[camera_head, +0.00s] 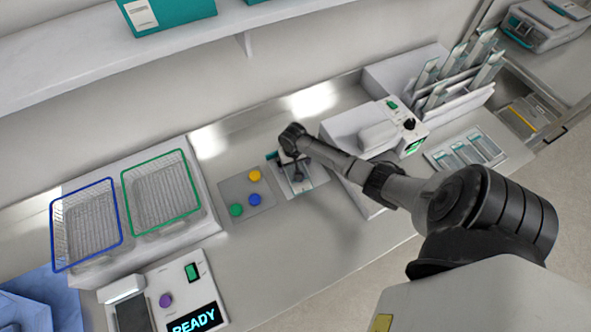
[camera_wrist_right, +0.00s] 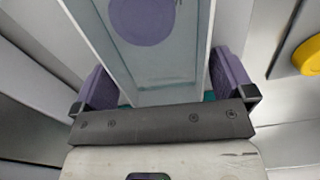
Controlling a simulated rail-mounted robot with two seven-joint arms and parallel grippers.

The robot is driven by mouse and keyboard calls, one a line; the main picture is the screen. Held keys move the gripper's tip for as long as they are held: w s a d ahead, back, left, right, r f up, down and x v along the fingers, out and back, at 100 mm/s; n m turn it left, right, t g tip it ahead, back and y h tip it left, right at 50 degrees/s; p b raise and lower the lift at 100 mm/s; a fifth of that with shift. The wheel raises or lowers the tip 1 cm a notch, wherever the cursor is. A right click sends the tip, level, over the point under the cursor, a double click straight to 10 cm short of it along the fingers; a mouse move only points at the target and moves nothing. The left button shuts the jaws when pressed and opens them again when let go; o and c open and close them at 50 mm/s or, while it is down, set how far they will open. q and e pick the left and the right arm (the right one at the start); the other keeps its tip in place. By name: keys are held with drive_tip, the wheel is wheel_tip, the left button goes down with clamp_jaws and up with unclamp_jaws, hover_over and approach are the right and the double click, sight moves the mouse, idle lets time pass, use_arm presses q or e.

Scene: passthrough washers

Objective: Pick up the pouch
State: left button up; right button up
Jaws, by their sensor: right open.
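A pale, see-through pouch (camera_wrist_right: 150,68) with teal edges and a purple round mark fills the middle of the right wrist view. My right gripper (camera_wrist_right: 165,88) is open, with one purple-padded finger on each side of the pouch. I cannot tell whether the pads touch it. In the head view my right gripper (camera_head: 296,170) points down at a pale, teal-edged patch (camera_head: 312,181) on the counter, mostly hidden by the gripper. My left gripper is not in view.
A grey pad with yellow (camera_head: 254,175), blue (camera_head: 255,200) and green (camera_head: 236,210) discs lies just left of the gripper. A white machine (camera_head: 350,125) stands close on the right. A rack (camera_head: 455,105) holds several pouches. Blue-rimmed (camera_head: 86,225) and green-rimmed (camera_head: 160,190) baskets stand left.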

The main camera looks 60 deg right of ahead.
drive_tip(key=shift+c, duration=0.2)
drive_tip(key=c, duration=0.7)
